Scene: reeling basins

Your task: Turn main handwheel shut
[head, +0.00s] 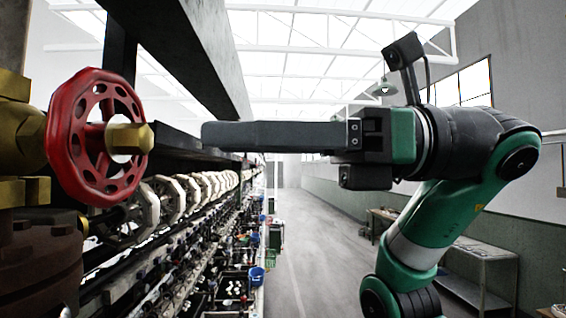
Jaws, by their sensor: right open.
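The main handwheel (66,142) is red with holes around its rim. It stands upright at the left of the head view, on a brass valve body (28,138). A brass hub nut (130,138) sticks out of its middle towards the right. My right gripper (208,136) comes in from the right and points left at the hub, with a gap between its tips and the nut. It is open and empty; its fingers overlap edge-on, so the space between them is hidden. My left gripper is out of view.
A long row of pale reeling wheels (170,198) and machinery runs away behind the handwheel. A dark overhead beam (185,50) passes above it. A blue bucket (257,274) stands beside the row. The aisle floor (310,240) is clear; a metal table (465,262) stands at the right.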

